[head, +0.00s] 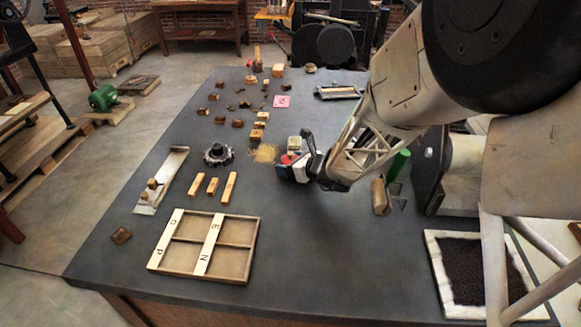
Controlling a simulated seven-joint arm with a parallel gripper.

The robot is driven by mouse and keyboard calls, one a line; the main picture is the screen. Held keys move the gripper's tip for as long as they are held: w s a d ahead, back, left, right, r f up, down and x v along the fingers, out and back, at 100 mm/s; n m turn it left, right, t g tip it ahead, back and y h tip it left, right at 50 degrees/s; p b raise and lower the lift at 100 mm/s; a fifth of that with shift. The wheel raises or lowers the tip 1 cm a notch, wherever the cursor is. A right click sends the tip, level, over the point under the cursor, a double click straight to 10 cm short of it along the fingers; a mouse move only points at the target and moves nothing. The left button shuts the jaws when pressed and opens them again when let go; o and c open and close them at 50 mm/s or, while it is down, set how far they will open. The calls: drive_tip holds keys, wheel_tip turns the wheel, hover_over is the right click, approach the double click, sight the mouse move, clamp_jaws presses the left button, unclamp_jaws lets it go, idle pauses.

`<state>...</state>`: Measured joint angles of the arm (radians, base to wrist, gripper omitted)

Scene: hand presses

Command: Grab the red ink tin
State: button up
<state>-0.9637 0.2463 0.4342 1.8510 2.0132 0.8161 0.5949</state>
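A small red shape (287,158), which looks like the red ink tin, shows on the table at the tip of my gripper (295,168). My gripper reaches in from the right, low over the table, with dark, blue and white parts at its end. These parts hide most of the red shape. I cannot tell whether the fingers are around it or only beside it, nor whether they are open or shut.
A pale block or tin (294,143) stands just behind my gripper. A dark gear-like part (218,154) and straw-coloured bits (265,153) lie to the left. A green cylinder (398,164) stands right, near my arm. A divided wooden tray (255,248) lies in front; the table's front middle is clear.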

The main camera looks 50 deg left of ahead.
drive_tip(key=c, duration=0.8)
drive_tip(key=shift+r, duration=0.1)
drive_tip(key=shift+r, duration=4.95)
